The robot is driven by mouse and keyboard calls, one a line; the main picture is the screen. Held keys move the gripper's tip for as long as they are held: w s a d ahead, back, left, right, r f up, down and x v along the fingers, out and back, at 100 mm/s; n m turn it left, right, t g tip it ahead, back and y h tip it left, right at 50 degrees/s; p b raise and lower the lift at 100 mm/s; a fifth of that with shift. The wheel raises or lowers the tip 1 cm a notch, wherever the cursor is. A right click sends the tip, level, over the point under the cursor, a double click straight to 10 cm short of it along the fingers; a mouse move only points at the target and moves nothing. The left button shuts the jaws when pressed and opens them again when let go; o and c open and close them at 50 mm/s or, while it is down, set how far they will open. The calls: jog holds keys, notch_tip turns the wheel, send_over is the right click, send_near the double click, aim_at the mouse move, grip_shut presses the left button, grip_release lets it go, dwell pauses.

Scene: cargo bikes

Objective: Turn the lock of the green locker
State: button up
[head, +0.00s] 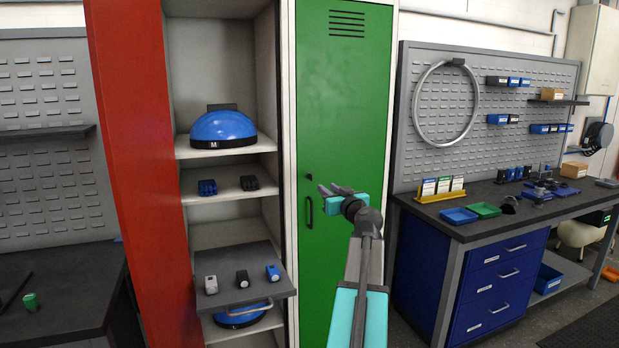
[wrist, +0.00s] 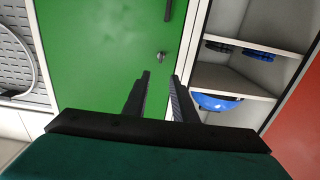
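The green locker (head: 345,90) is a tall, closed door with vent slots at the top. Its lock (head: 308,177) is a small dark spot near the left edge, above a dark vertical handle (head: 309,212). In the wrist view the lock (wrist: 161,56) is a small metallic piece on the green door, and part of the handle (wrist: 168,10) shows at the top. My gripper (head: 327,188) is in front of the door, just right of the lock. In the wrist view my gripper (wrist: 160,76) is open and empty, its fingers apart, with the lock beyond the gap between their tips.
Left of the locker is an open cabinet with a red door (head: 135,150), blue helmets (head: 223,128) and a pulled-out shelf (head: 245,275) jutting forward. A workbench (head: 500,205) with bins stands at the right, below a pegboard with a hanging wheel rim (head: 446,105).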

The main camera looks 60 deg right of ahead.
jog(key=shift+w+a, duration=0.1)
jog(key=shift+w, duration=0.1)
dwell(0.3)
jog(key=p, duration=0.4)
send_near(310, 177)
jog(key=x, duration=0.8)
jog(key=shift+s+r, duration=0.2)
jog(key=shift+c, duration=0.3)
grip_shut()
